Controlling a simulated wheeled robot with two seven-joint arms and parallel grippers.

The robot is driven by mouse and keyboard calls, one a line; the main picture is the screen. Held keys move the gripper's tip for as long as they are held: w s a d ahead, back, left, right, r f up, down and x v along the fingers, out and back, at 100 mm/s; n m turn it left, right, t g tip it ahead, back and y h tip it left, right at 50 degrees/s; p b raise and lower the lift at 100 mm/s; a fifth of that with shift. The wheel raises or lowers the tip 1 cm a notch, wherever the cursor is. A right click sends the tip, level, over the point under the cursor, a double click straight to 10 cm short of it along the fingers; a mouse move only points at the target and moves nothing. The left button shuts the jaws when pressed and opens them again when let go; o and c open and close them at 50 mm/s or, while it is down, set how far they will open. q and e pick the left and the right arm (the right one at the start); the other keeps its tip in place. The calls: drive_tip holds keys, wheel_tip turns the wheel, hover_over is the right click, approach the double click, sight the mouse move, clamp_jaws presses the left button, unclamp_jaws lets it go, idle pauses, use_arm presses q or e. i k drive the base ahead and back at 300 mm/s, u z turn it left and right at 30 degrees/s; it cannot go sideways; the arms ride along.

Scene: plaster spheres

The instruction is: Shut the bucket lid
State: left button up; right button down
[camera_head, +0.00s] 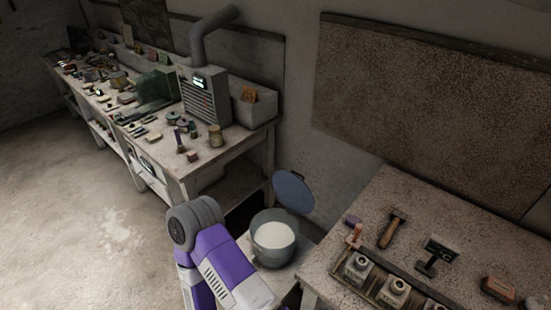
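The grey bucket (272,256) stands on a low pale surface between the two benches, with white material showing inside it. Its blue-grey round lid (294,191) is raised, tilted back behind the rim towards the wall, so the bucket is open. One of my arms, purple and white with a grey joint, rises from the bottom edge just left of the bucket and overlaps the view near its left side. No gripper fingers show in this view. I cannot tell whether the arm touches the bucket.
A speckled bench (437,220) at the right holds a hammer (392,229), a small black stand (436,256) and a rack of jars (394,292). The floor (85,215) at left is clear.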

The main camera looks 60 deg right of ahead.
sight(290, 188)
drive_tip(key=z, duration=0.7)
drive_tip(key=i, duration=1.3)
drive_tip(key=z, duration=1.1)
